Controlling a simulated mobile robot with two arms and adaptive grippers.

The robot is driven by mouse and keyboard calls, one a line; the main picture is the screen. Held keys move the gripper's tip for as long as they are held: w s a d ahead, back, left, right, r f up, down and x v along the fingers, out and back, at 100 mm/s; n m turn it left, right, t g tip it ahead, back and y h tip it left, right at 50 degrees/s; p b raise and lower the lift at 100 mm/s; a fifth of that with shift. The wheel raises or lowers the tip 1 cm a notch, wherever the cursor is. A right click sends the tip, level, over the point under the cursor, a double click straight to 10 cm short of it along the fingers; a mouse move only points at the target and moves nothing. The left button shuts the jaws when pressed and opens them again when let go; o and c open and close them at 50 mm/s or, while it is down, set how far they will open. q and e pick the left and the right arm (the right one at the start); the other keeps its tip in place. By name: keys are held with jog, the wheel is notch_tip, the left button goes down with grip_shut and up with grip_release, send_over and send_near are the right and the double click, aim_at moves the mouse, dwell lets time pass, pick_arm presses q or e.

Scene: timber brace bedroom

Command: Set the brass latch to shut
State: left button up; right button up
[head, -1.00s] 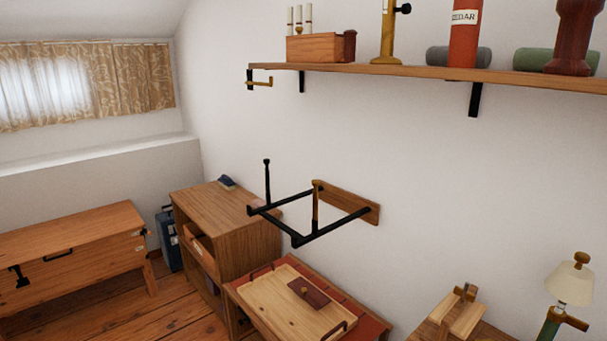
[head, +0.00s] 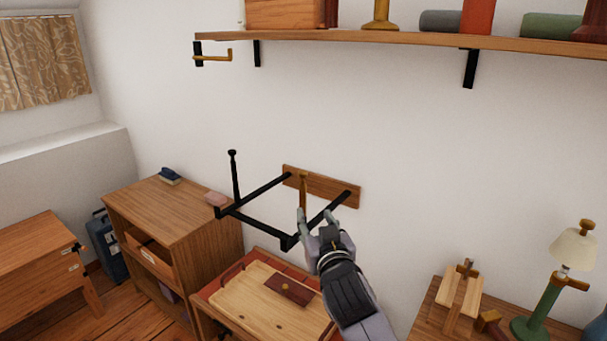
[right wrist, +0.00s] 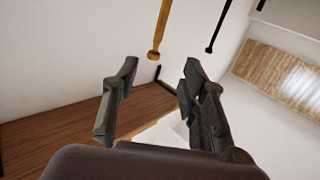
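The brass latch (head: 303,190) is a thin brass lever standing upright beside the wooden wall plate (head: 335,190) of a black wall frame (head: 255,228). My right gripper (head: 316,218) is just in front of it, fingers apart and nothing between them. In the head view one fingertip overlaps the lever's lower end; I cannot tell whether they touch. In the right wrist view the brass lever (right wrist: 158,30) with its knobbed end lies beyond the open fingers (right wrist: 158,70), apart from them. My left gripper is not in view.
A black knobbed post (head: 234,175) rises from the frame's left corner. A long shelf (head: 370,40) with a brass hook (head: 215,56) hangs above. A wooden tray (head: 245,300) lies below. A lamp (head: 572,250) stands at right. The wall between is bare.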

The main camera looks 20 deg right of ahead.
aim_at(304, 176)
jog(key=w+r+p, duration=0.1)
jog(key=w, duration=0.4)
jog(key=w+d+r+p, duration=0.1)
jog(key=w, duration=0.5)
jog(key=w+d+r+p, duration=0.1)
jog(key=w, duration=0.4)
jog(key=shift+w+r, duration=0.15)
jog(key=shift+w, duration=0.15)
jog(key=shift+c, duration=0.5)
grip_shut()
jog(key=shift+d, duration=0.1)
